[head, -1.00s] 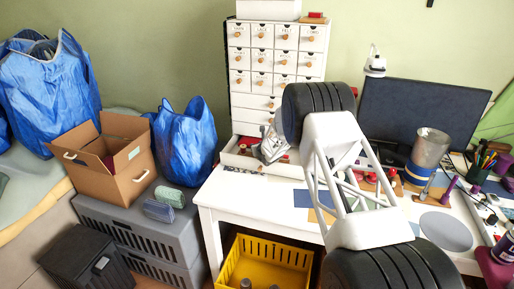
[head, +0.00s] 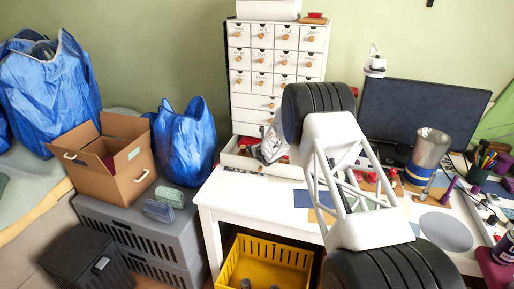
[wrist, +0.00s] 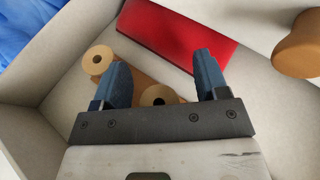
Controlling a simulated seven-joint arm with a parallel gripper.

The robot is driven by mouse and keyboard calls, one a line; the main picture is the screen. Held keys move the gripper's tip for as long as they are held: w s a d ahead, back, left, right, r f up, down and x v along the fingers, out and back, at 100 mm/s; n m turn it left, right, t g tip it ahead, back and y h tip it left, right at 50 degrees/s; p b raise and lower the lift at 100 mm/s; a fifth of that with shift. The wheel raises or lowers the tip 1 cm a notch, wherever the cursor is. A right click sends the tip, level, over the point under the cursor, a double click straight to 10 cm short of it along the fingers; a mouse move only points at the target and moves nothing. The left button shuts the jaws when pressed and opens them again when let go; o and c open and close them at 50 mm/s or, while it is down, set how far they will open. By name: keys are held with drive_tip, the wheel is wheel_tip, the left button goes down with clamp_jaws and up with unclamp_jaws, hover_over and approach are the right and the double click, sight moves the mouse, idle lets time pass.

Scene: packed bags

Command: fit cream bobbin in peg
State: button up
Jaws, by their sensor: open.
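My gripper (head: 270,150) reaches into the open drawer (head: 230,158) of the white cabinet. The wrist view shows its two blue fingers (wrist: 160,80) open and apart. A cream, round bobbin-like piece (wrist: 98,61) with a centre hole lies just left of the left finger. Another tan round piece with a dark hole (wrist: 157,95) shows low between the fingers, partly hidden by the gripper body. I cannot tell for sure which is the cream bobbin. Thin upright purple peg-like pieces (head: 449,187) stand on the desk at the right; which one is the peg is unclear.
A red block (wrist: 180,32) lies in the drawer beyond the fingers. The pale drawer walls (wrist: 45,85) are close around my gripper, and a wooden knob (wrist: 298,45) is at the right.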

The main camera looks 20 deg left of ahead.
drive_tip(key=f, duration=0.1)
drive_tip(key=s+f, duration=0.1)
drive_tip(key=f, duration=0.1)
drive_tip(key=shift+s+d+f, duration=0.1)
drive_tip(key=shift+s+f, duration=0.15)
drive_tip(key=shift+s+d+r, duration=0.65)
drive_tip(key=shift+d+r, duration=0.15)
drive_tip(key=shift+d, duration=0.15)
drive_tip(key=shift+s+d+r, duration=0.75)
drive_tip(key=shift+s+r, duration=0.2)
drive_tip(key=shift+s+d+r, duration=0.25)
drive_tip(key=shift+s+r, duration=0.05)
drive_tip(key=shift+r, duration=0.25)
drive_tip(key=shift+s+d+r, duration=0.25)
drive_tip(key=shift+r, duration=0.4)
drive_tip(key=shift+r, duration=0.3)
